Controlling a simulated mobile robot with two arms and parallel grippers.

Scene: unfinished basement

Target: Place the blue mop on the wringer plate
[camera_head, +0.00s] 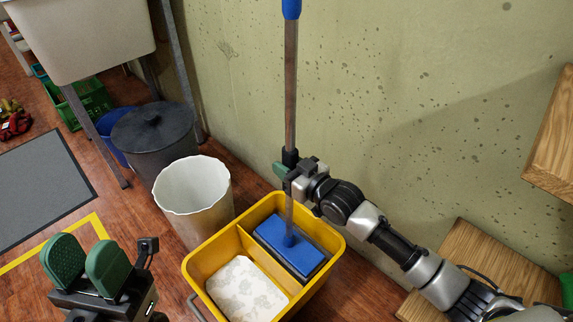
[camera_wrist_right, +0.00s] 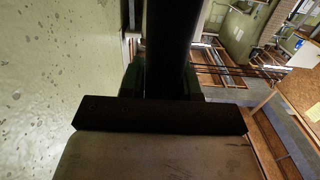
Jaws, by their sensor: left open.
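The blue mop (camera_head: 290,105) stands nearly upright, with a grey pole and a blue grip at the top. Its flat blue head (camera_head: 288,243) is inside the rear compartment of the yellow bucket (camera_head: 188,263). A dark edge shows under the head; I cannot tell whether it is the wringer plate or whether the head touches it. My right gripper (camera_head: 287,170) is shut on the mop's pole above the bucket. In the right wrist view the dark pole (camera_wrist_right: 172,45) runs between the green fingers. My left gripper (camera_head: 85,262) is open and empty at the lower left.
The bucket's front compartment holds a white, speckled surface (camera_head: 245,289). A white bin (camera_head: 194,195) and a dark lidded bin (camera_head: 152,135) stand to the left. The green wall (camera_head: 400,80) is close behind. Wooden boxes (camera_head: 480,262) are at the right.

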